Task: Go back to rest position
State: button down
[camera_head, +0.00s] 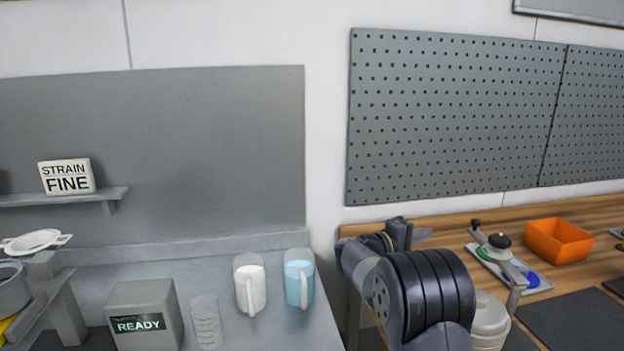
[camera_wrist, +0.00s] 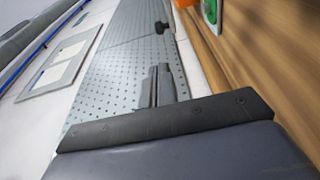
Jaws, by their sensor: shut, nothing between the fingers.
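My arm is folded at the lower middle right of the head view, with my gripper (camera_head: 418,234) pointing right above the left end of the wooden bench (camera_head: 450,223). In the wrist view my gripper's dark fingers (camera_wrist: 160,82) are together, with nothing between them. The gripper is clear of the objects on the bench. Part of it is hidden behind my arm in the head view.
A plate with a lever and knob (camera_head: 505,262) and an orange bin (camera_head: 557,241) are on the bench. A white jar (camera_head: 490,318) is partly behind my arm. Left are white and blue mugs (camera_head: 250,285) (camera_head: 299,283), a READY box (camera_head: 143,310) and a STRAIN FINE sign (camera_head: 66,177). A pegboard (camera_head: 455,115) hangs behind.

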jog(key=b+v, duration=0.1)
jog(key=v, duration=1.1)
jog(key=shift+b, duration=0.35)
jog(key=shift+f, duration=0.1)
